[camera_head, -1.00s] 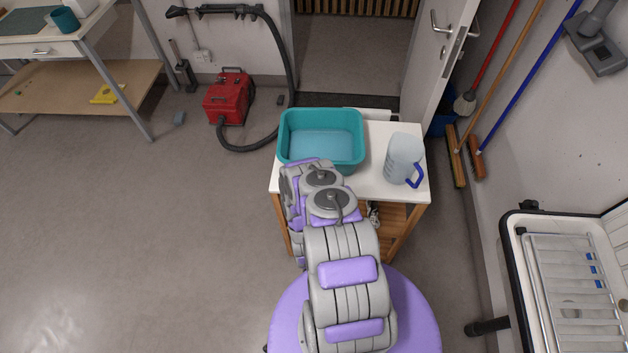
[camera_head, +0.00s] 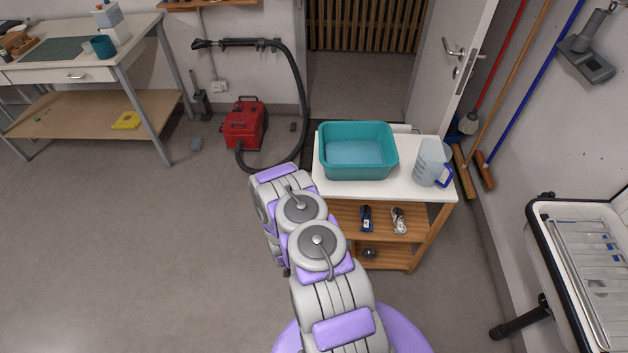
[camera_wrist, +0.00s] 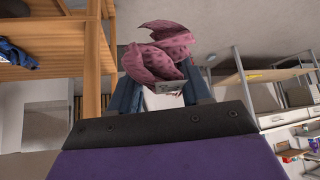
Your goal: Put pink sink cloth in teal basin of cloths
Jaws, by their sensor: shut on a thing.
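The pink cloth (camera_wrist: 160,58) hangs crumpled between the two fingers of my gripper (camera_wrist: 160,95) in the wrist view. The gripper is shut on it. In the head view my own arm hides the gripper and the cloth. The teal basin (camera_head: 357,172) stands on the white top of a small wooden trolley (camera_head: 330,190), ahead and to the right of my arm. The basin's visible inside looks plain teal, and I see no cloths in it.
A clear jug with a blue handle (camera_head: 431,163) stands right of the basin. A red vacuum cleaner (camera_head: 243,125) with its black hose is left of the trolley. A workbench (camera_head: 75,66) is at the far left, a sink (camera_head: 590,260) at the right. Grey floor on the left is clear.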

